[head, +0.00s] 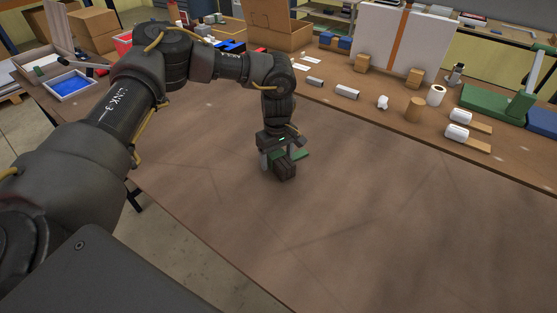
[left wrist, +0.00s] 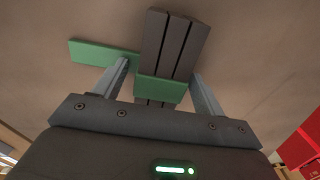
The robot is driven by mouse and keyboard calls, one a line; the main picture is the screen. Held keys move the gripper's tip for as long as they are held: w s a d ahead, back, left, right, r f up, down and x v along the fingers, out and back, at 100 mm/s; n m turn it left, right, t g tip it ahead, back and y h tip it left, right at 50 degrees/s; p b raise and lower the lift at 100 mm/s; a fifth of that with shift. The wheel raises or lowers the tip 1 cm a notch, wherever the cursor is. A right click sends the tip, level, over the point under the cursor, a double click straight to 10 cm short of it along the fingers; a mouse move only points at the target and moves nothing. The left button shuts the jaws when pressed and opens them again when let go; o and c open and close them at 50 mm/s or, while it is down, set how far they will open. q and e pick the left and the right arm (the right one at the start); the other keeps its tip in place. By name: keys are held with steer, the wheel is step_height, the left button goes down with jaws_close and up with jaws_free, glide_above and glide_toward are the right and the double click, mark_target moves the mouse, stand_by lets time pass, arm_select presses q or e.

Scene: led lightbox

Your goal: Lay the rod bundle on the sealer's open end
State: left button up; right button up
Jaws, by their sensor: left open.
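The rod bundle (head: 286,171) is a set of dark rods on the brown table under my left gripper (head: 280,158). In the left wrist view the bundle (left wrist: 178,42) has a green band around it, and a flat green strip (left wrist: 98,51) sticks out to the left. The two fingers of my left gripper (left wrist: 160,88) stand apart on either side of the bundle; I cannot tell if they touch it. A green device with a raised pale arm (head: 495,103), which looks like the sealer, stands at the back right. My right gripper is out of view.
A cardboard box (head: 275,35) is behind my arm. The table's middle and front right (head: 400,210) are clear.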

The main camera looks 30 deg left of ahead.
arm_select(q)
jaws_close()
stand_by(0.5)
steer(key=shift+r, duration=0.1)
